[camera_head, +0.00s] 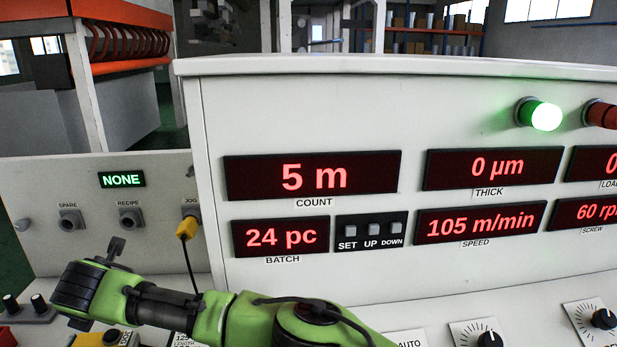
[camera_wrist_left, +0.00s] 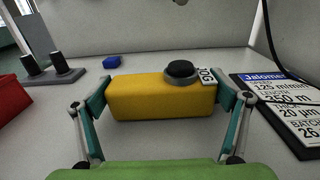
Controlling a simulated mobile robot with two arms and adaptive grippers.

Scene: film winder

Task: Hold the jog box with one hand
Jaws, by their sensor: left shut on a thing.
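The jog box (camera_wrist_left: 140,98) is a yellow block with a black round button and a JOG label on top, in the middle of the left wrist view. My left gripper (camera_wrist_left: 165,98) is shut on it, one finger pad against each end. I cannot tell whether the box touches the desk below. In the head view my left arm reaches across the lower left, and the fingers are mostly hidden below the wrist. A yellow plug (camera_head: 187,229) sits in the JOG socket, with a black cable hanging down. My right gripper is not in view.
The console (camera_head: 300,110) with red displays stands behind. On the desk, a two-knob switch block (camera_wrist_left: 52,75), a red object (camera_wrist_left: 10,97) and a small blue block (camera_wrist_left: 111,62) lie to the left. A Jalomex placard (camera_wrist_left: 280,112) lies close on the right.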

